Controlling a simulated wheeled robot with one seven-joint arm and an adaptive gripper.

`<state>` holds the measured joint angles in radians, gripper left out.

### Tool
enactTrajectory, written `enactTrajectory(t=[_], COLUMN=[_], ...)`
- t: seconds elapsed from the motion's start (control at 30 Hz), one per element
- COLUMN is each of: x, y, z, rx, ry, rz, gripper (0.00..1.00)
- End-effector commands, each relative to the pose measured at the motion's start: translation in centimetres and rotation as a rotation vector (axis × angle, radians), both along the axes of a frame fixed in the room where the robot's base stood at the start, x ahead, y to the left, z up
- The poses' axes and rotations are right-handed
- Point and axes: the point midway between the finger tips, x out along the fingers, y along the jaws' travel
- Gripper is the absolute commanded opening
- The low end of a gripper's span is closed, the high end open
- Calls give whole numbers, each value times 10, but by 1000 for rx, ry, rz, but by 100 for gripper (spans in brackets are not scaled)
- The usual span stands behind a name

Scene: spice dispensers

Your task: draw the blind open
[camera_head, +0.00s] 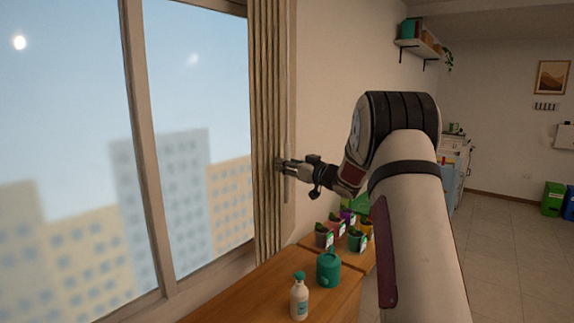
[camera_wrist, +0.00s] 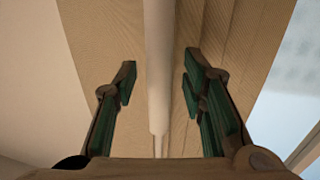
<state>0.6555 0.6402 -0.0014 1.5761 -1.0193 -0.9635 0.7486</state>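The blind (camera_head: 266,110) is a beige pleated panel hanging at the right side of the window. In the wrist view the blind (camera_wrist: 100,45) fills the area behind my fingers. A pale upright rod (camera_wrist: 158,95) stands in front of its pleats; the rod also shows in the head view (camera_head: 291,115). My gripper (camera_head: 281,165) is at the blind's right edge. In the wrist view my gripper (camera_wrist: 160,72) is open, one finger on each side of the rod, with gaps visible on both sides. The exact depth between fingertips and rod is unclear.
A wooden counter (camera_head: 255,298) below holds a white bottle (camera_head: 299,300), a green watering can (camera_head: 328,269) and several small potted plants (camera_head: 335,228). The window (camera_head: 190,100) is left of the blind, a bare wall (camera_head: 340,70) right of it. Open floor (camera_head: 510,260) lies at right.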

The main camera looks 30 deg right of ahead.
Motion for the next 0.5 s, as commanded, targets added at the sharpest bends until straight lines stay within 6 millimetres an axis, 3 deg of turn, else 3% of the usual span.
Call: enactTrajectory(t=[0.5], x=[-94], y=[-12], z=[0], rx=[1], ry=[0], rz=[-2], gripper=[38])
